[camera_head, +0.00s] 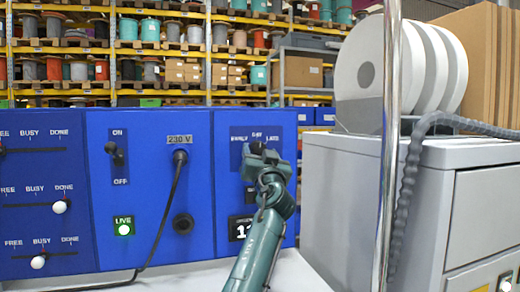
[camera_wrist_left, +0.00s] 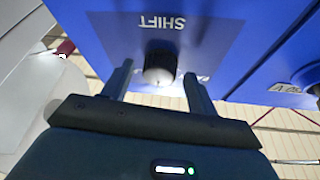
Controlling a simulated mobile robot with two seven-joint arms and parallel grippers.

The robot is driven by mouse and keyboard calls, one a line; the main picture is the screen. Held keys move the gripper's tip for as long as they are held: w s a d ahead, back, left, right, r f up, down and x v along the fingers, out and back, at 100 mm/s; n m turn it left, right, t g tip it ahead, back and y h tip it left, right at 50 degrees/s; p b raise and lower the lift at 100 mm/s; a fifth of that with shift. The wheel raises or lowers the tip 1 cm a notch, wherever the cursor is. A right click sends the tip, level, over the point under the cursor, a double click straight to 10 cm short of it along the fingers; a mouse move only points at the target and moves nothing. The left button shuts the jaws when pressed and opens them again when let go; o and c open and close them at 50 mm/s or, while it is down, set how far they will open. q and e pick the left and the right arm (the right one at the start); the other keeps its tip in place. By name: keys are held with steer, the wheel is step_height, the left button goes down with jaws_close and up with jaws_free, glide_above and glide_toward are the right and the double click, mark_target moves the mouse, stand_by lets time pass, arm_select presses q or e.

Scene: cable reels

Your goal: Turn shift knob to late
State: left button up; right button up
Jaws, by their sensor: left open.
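The shift knob (camera_wrist_left: 160,66) is a dark round knob with a pale grey face on the blue panel in the left wrist view. The SHIFT label (camera_wrist_left: 166,24) appears upside down beside it. My left gripper (camera_wrist_left: 157,76) is open, with one finger on each side of the knob and a visible gap to both. In the head view my left gripper (camera_head: 264,158) is in front of the panel below the EARLY, DAY, LATE labels (camera_head: 263,138) and hides the knob, so its setting cannot be read. My right gripper is not in view.
The blue panel (camera_head: 143,196) also carries an ON/OFF switch (camera_head: 115,152), a lit LIVE lamp (camera_head: 124,227), a 230 V cable plug (camera_head: 180,156) and sliders at the left. A grey cabinet (camera_head: 400,200) with white reels (camera_head: 440,70) and an upright metal pole (camera_head: 388,140) stand at the right.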

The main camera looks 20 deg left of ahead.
arm_select(q)
steer(key=shift+w+a+r, duration=0.1)
steer(key=shift+w+r, duration=0.05)
steer(key=shift+w, duration=0.1)
steer(key=shift+c, duration=0.2)
steer(key=c, duration=1)
